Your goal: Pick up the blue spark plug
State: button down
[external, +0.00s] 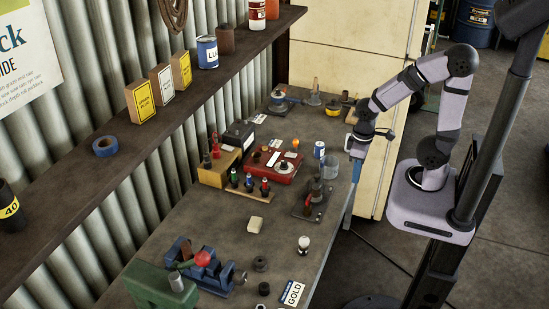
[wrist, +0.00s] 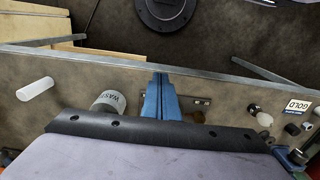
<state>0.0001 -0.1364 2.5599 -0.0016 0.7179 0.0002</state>
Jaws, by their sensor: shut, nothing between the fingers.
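The blue spark plug (external: 249,183) appears to stand upright in the middle of a small wooden rack (external: 247,192), between a green plug (external: 234,178) and a red plug (external: 265,187). It is small in the external view, and I cannot make it out in the wrist view. My gripper (external: 354,160) is at the right edge of the bench, well to the right of the rack and apart from it. Its blue fingers also show in the wrist view (wrist: 160,80), pressed together with nothing between them.
A red tray (external: 287,176) lies behind the rack. A grey cylinder (external: 329,166), a blue-and-white can (external: 319,149) and a metal plate with a lever (external: 313,204) stand between rack and gripper. A vise (external: 205,270) and GOLD card (external: 293,293) are in front.

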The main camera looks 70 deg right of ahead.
dwell(0.4)
jog(key=c, duration=2)
grip_release()
